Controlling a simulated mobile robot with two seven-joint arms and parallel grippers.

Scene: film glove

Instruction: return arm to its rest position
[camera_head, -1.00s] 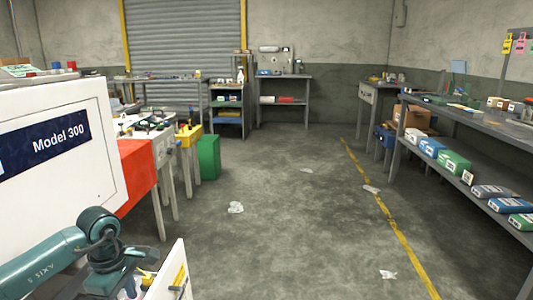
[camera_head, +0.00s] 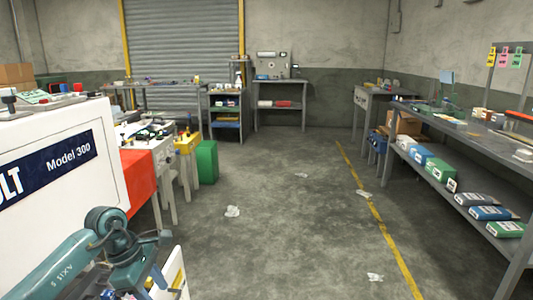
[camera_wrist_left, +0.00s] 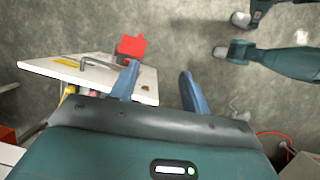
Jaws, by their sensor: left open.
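My left arm comes in at the lower left of the head view. My left gripper (camera_head: 150,280) is low beside the white machine (camera_head: 70,150) marked "Model 300", partly cut off by the frame's bottom edge. My right gripper cannot be made out in either view.
A red cabinet (camera_head: 139,180) and a green bin (camera_head: 207,162) stand beyond the machine. A grey shelf unit (camera_head: 475,150) with several boxes is at the right. The concrete floor (camera_head: 270,235) between is open, with paper scraps and a yellow line (camera_head: 378,220).

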